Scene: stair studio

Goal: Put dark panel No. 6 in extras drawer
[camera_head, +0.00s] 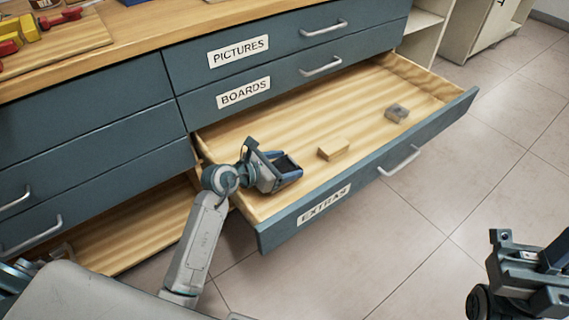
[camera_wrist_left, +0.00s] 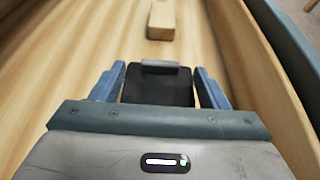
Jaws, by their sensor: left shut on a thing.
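The extras drawer (camera_head: 440,126) is pulled open, its label on the dark blue front. My left gripper (camera_head: 288,168) is inside the drawer's outline, near its left end, low over the wooden floor. It is shut on a dark panel (camera_wrist_left: 158,90), which shows between the blue fingers in the left wrist view, with a grey raised bar at its far edge. No number is readable on it. I cannot tell whether the panel touches the drawer floor. My right gripper (camera_head: 520,262) is at the lower right, outside the drawer; its jaw opening is unclear.
A light wooden block (camera_head: 333,149) lies in the drawer just beyond my left gripper. A grey block (camera_head: 397,113) lies farther right, with bare floor around both. The drawers labelled boards (camera_head: 290,86) and pictures (camera_head: 285,45) above are shut. A lower wooden drawer (camera_head: 140,235) is open at left.

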